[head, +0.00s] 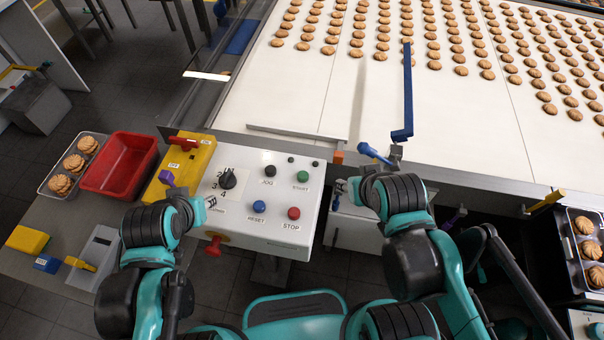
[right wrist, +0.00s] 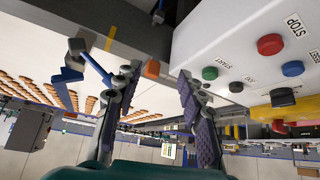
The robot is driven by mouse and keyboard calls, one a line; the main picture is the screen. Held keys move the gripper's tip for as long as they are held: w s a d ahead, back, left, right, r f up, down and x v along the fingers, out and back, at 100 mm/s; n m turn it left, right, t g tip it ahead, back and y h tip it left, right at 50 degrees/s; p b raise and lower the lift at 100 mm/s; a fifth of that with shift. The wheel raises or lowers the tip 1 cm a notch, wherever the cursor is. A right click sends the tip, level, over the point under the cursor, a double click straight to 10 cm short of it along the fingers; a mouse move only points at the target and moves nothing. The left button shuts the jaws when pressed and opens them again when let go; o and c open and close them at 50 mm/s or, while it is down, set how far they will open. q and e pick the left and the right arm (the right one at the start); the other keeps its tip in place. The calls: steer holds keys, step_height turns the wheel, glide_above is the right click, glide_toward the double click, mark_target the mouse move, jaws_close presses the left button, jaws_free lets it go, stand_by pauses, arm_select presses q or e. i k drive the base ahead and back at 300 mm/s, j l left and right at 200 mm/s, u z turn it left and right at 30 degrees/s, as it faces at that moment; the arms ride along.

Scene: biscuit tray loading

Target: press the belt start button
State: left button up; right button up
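The green START button (head: 303,176) is on the top right of the white control panel (head: 240,222); it also shows in the right wrist view (right wrist: 210,73). My right gripper (head: 366,168) is just right of the panel, its fingers spread apart and empty. In the right wrist view the gripper (right wrist: 157,80) has its right finger close to the green button, apparently not on it. My left gripper (head: 205,202) is at the panel's left edge, near the black selector knob (head: 228,179); its fingers are largely hidden by the wrist.
The panel also has a black JOG button (head: 269,170), a blue RESET button (head: 259,206) and a red STOP button (head: 293,213). A blue lever (head: 374,153) is beside my right gripper. The belt (head: 310,90) carries rows of biscuits. A red bin (head: 120,162) stands left.

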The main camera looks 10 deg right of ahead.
mark_target(303, 176)
steer(key=k+j+z, duration=0.1)
steer(key=z, duration=0.3)
steer(key=k+j+z, duration=0.1)
steer(key=j+z, duration=0.15)
steer(key=z, duration=0.15)
steer(key=k+j+z, duration=0.1)
steer(key=z, duration=0.3)
